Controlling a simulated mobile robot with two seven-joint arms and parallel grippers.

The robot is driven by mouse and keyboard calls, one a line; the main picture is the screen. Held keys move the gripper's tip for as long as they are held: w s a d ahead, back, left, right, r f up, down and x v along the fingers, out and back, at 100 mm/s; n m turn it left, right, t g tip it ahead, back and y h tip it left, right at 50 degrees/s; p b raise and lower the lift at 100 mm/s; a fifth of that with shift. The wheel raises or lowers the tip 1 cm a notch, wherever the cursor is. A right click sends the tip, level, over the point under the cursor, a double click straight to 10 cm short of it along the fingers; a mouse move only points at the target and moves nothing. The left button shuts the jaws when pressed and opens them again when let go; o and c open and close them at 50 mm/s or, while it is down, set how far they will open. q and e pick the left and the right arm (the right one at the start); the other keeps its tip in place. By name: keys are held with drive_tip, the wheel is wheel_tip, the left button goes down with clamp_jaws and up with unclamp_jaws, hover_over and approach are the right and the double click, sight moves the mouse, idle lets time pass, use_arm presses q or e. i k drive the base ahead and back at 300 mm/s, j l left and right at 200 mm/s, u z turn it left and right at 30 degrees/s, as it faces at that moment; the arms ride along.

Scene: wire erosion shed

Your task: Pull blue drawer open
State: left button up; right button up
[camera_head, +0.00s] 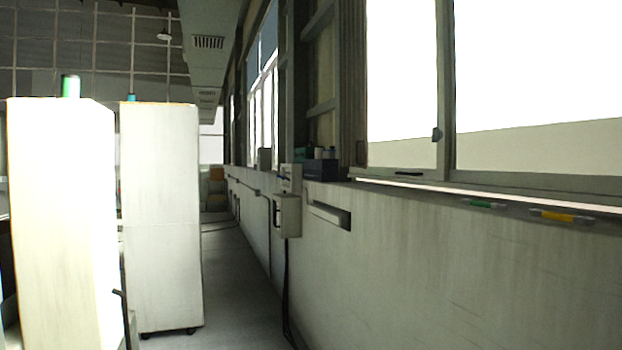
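No blue drawer shows clearly in the head view. Neither of my grippers is in view. On the window ledge stands a small dark blue-grey box (321,170) with small items on top. I cannot tell whether it has a drawer.
Two tall white cabinets (60,220) (162,215) stand at left, the farther one on casters. A narrow aisle (235,280) runs between them and the wall (450,270) at right. A grey electrical box (287,215) juts from the wall. Green (482,204) and yellow (560,216) items lie on the ledge.

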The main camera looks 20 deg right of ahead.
sight(321, 175)
drive_tip(key=i+z, duration=0.1)
drive_tip(key=i, duration=0.85)
drive_tip(key=i+z, duration=0.15)
drive_tip(key=i, duration=0.8)
drive_tip(key=i+j+z, duration=0.1)
drive_tip(key=i, duration=0.85)
drive_tip(key=i+j+z, duration=0.15)
drive_tip(key=i+z, duration=0.3)
drive_tip(key=i+j+z, duration=0.35)
drive_tip(key=i+z, duration=0.15)
drive_tip(key=i+j+z, duration=0.45)
drive_tip(key=k, duration=0.1)
